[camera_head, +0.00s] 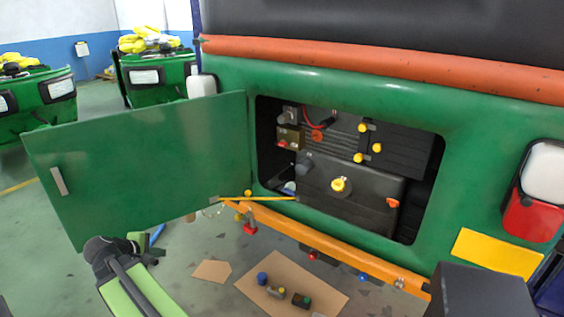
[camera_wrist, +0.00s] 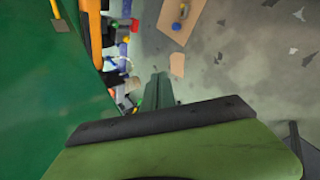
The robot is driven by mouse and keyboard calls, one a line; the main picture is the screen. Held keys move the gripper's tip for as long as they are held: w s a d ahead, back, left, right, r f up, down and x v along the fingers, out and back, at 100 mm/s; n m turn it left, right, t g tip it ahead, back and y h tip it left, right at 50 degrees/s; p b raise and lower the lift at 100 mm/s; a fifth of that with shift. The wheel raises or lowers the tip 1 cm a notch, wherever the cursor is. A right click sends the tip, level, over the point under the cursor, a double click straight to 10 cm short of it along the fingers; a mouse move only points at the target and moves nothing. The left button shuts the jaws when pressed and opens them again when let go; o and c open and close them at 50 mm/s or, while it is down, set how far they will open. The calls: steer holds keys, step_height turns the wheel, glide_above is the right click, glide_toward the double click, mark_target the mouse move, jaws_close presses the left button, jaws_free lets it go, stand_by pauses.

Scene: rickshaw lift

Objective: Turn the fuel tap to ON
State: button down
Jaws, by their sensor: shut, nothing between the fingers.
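My gripper (camera_head: 140,246) is low in front of the open green door, at the lower left of the head view; its shut, empty fingers point toward the floor in the wrist view (camera_wrist: 158,92). It is apart from the engine bay. The bay (camera_head: 262,150) holds a dark tank (camera_head: 325,205) with a yellow cap (camera_head: 340,185) and an orange-red fitting (camera_head: 392,202). A brown box with a red knob (camera_head: 283,145) is at the bay's upper left. A red piece (camera_head: 249,229) hangs under the orange bumper. I cannot tell which part is the fuel tap.
The open door (camera_head: 150,165) stands out to the left of the bay. A yellow rod (camera_head: 265,198) crosses the bay's lower left edge. The orange bumper (camera_head: 320,243) runs below. Cardboard (camera_head: 255,287) with small parts lies on the floor. Other green vehicles (camera_head: 158,80) stand behind.

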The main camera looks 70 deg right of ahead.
steer(key=s+d+r+n+g+h+b, duration=0.1)
steer(key=s+d+h, duration=0.15)
steer(key=d, duration=0.45)
steer(key=s+d+r+n+g+h+b, duration=0.1)
steer(key=s+d+r, duration=0.15)
steer(key=d, duration=0.35)
steer(key=n+g+h+b, duration=0.3)
steer(key=n+h, duration=0.5)
steer(key=n, duration=0.4)
glide_toward(282, 144)
step_height(282, 144, down, 3)
steer(key=a, duration=0.1)
steer(key=x, duration=0.3)
steer(key=p+x, duration=0.1)
steer(key=x, duration=0.2)
steer(key=p+x, duration=0.1)
steer(key=x, duration=0.2)
steer(key=shift+s+a+f, duration=0.1)
steer(key=shift+s+a, duration=0.05)
steer(key=shift+s, duration=0.15)
